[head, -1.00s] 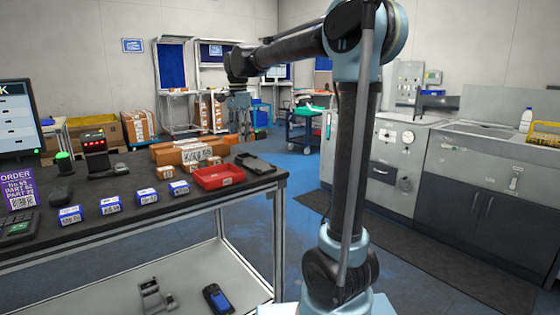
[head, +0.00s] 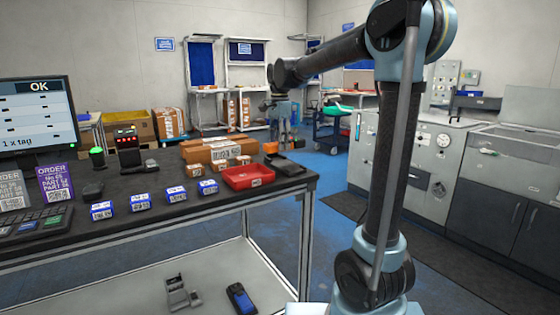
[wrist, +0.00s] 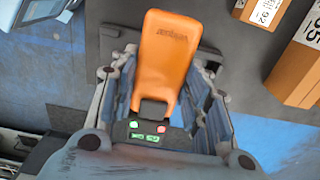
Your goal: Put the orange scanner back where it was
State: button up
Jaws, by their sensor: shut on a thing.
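The orange scanner (wrist: 168,55) is held between the two fingers of my gripper (wrist: 165,100), with its orange end pointing up in the wrist view and a dark panel with small lit marks near the palm. In the head view my gripper (head: 282,125) hangs beyond the table's far right corner, and only a small orange part of the scanner (head: 270,147) shows. A black flat holder (head: 286,168) lies at that table corner, just below the scanner in the picture. A dark edge, probably the holder's, shows behind the scanner in the wrist view. I cannot tell whether they touch.
A red tray (head: 249,178) sits beside the holder, with brown cartons (head: 207,152) behind it. Several blue-and-white boxes (head: 140,205) line the table front. A monitor (head: 40,115) reading OK stands at left. Blue floor lies free beyond the table.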

aim_at(280, 165)
jog(key=shift+f, duration=3)
jog(key=o, duration=0.9)
jog(key=shift+o, duration=0.2)
